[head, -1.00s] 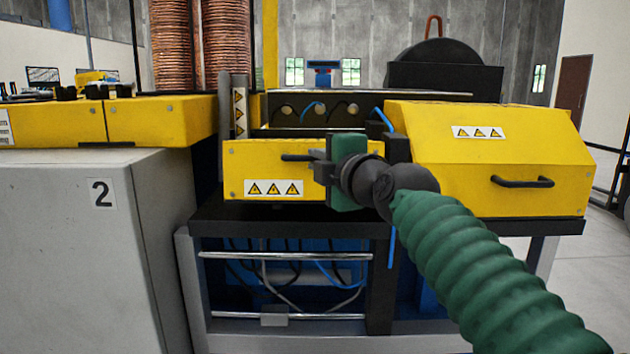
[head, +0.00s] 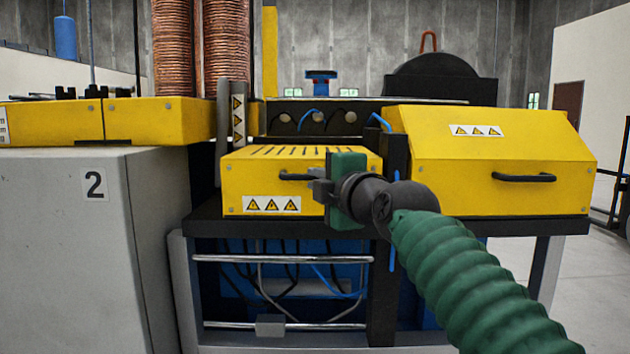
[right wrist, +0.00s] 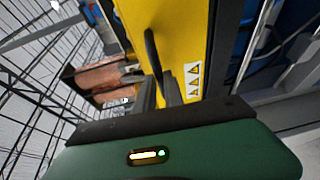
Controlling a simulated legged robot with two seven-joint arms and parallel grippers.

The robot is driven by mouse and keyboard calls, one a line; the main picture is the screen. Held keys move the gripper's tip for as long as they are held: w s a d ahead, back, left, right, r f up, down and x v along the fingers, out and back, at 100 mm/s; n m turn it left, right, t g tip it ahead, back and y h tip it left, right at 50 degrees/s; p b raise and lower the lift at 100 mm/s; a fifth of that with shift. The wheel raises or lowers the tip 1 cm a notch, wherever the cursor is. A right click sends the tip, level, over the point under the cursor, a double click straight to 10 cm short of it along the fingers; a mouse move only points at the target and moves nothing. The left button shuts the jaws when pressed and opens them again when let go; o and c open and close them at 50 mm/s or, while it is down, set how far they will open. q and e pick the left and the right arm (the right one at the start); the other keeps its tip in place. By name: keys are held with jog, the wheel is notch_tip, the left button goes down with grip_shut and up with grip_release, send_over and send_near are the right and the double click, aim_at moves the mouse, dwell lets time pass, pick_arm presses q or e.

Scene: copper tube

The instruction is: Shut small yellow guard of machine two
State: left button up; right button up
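The small yellow guard (head: 245,182) sits on the left part of the machine in the head view, left of the large guard. Its slotted top shows, and its front carries a warning label and a black handle (head: 294,177). The front looks about upright. My right gripper (head: 318,188) is at the right end of this handle and hides part of it. In the right wrist view the handle (right wrist: 153,55) runs down to the fingers (right wrist: 157,92); whether they are closed around it is unclear. My left gripper is not in view.
The large yellow guard (head: 500,165) with its own handle is to the right. A grey cabinet (head: 60,240) marked 2 stands at the left. Below the small guard are a black ledge (head: 270,228) and an open frame with metal bars and cables.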

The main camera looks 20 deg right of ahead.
jog(key=o, duration=0.4)
jog(key=shift+w+d+f, duration=0.1)
jog(key=shift+d+f, duration=0.05)
jog(key=shift+f, duration=0.35)
jog(key=shift+w+d+f, duration=0.1)
jog(key=shift+d+f, duration=0.05)
jog(key=shift+f, duration=0.3)
jog(key=shift+o, duration=0.2)
jog(key=shift+a+r+g, duration=0.15)
jog(key=shift+r+g, duration=0.05)
jog(key=shift+g, duration=0.1)
jog(key=shift+s, duration=0.1)
jog(key=s+d+r+b, duration=0.1)
jog(key=s+b, duration=0.5)
jog(key=s, duration=1)
jog(key=shift+s+d, duration=0.25)
jog(key=shift+d, duration=0.25)
